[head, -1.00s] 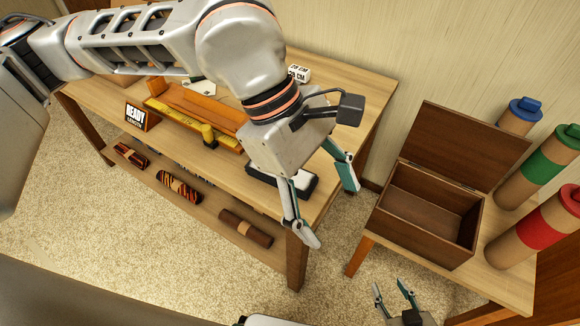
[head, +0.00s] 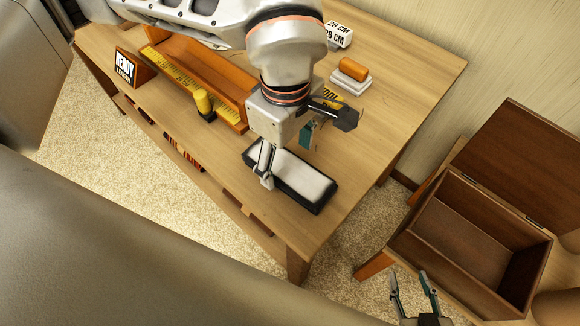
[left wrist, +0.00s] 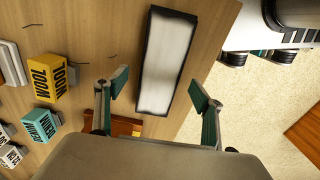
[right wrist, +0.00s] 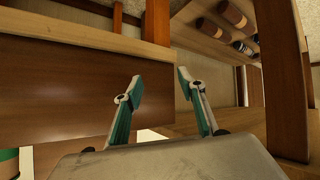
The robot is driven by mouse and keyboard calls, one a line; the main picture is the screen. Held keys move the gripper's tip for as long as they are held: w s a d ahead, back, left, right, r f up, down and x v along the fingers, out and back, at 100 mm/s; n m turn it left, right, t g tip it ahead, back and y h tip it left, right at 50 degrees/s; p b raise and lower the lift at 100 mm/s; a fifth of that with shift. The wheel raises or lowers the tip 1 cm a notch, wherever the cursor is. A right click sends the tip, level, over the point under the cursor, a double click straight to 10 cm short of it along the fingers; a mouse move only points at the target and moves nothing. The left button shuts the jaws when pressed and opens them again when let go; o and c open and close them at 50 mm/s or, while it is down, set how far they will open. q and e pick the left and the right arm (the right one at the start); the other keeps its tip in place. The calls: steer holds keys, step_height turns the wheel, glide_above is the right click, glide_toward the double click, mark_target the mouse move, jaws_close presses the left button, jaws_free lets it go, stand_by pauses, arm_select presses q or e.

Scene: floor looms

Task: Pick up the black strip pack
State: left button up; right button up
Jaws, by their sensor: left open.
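The black strip pack (head: 316,197) lies flat near the table's front right corner, a long black block with a white top. It also shows in the left wrist view (left wrist: 166,62), beyond my fingertips. My left gripper (head: 287,158) is open above the pack's left part in the head view; one finger hides some of it. In the left wrist view my left gripper (left wrist: 158,90) has its fingers spread on either side of the pack's near end, with nothing between them. My right gripper (head: 414,290) is open and empty at the bottom, near the wooden chest; it also shows in the right wrist view (right wrist: 160,82).
On the table (head: 420,75) stand an orange tray (head: 215,68), a READY sign (head: 131,68), a yellow-topped peg (head: 203,103), white pads with an orange piece (head: 352,75) and labelled blocks (left wrist: 55,78). The open chest (head: 470,245) stands to the right.

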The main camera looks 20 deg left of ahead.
mark_target(288, 168)
arm_select(q)
step_height(288, 168, down, 4)
steer(key=shift+d+r+b, duration=0.1)
steer(key=shift+r+b, duration=0.1)
steer(key=shift+b, duration=0.15)
steer(key=c, duration=1.3)
steer(key=shift+r, duration=0.1)
